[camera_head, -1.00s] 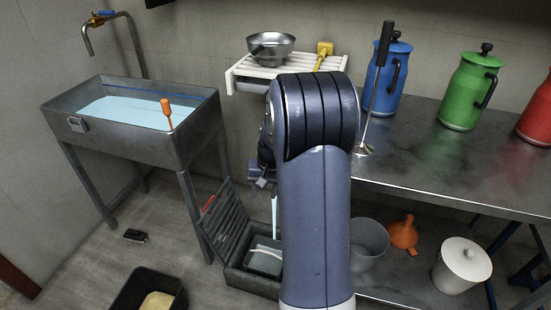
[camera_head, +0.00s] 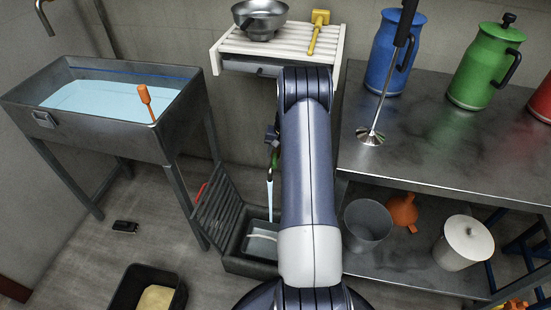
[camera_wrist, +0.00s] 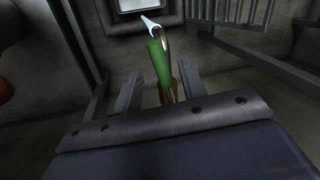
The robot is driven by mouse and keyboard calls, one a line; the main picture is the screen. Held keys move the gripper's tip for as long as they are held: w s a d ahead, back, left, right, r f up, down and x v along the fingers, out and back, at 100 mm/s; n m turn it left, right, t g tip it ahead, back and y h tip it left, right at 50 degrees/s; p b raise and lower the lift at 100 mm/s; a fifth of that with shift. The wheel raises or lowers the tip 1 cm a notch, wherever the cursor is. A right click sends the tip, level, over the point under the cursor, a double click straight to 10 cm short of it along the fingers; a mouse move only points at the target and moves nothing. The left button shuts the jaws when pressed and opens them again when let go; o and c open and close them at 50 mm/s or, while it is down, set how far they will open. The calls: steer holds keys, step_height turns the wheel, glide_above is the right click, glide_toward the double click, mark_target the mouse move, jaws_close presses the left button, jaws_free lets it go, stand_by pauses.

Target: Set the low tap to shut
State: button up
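The low tap's green handle (camera_wrist: 158,62) shows in the wrist view, lying lengthwise between my gripper's two fingers. A small green part of the low tap (camera_head: 275,157) shows in the head view beside my arm. A pale blue stream of water (camera_head: 270,195) falls below it into the floor box, and it also shows in the wrist view (camera_wrist: 151,25). My gripper (camera_wrist: 159,72) is open, with a gap between each finger and the handle. In the head view my gripper is mostly hidden behind my arm. The tap's body is largely hidden.
The floor box (camera_head: 250,265) holds a grey tray, and its slatted grate (camera_head: 222,215) leans open. A metal basin (camera_head: 100,128) stands left. A steel table (camera_head: 440,150) with jugs stands right, and a white slatted shelf (camera_head: 275,50) hangs above.

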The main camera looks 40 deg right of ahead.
mark_target(275, 161)
steer(key=shift+w+a+f, duration=0.1)
steer(key=shift+f, duration=0.55)
steer(key=shift+w+a+f, duration=0.1)
steer(key=shift+f, duration=0.55)
steer(key=shift+c, duration=0.6)
jaws_close()
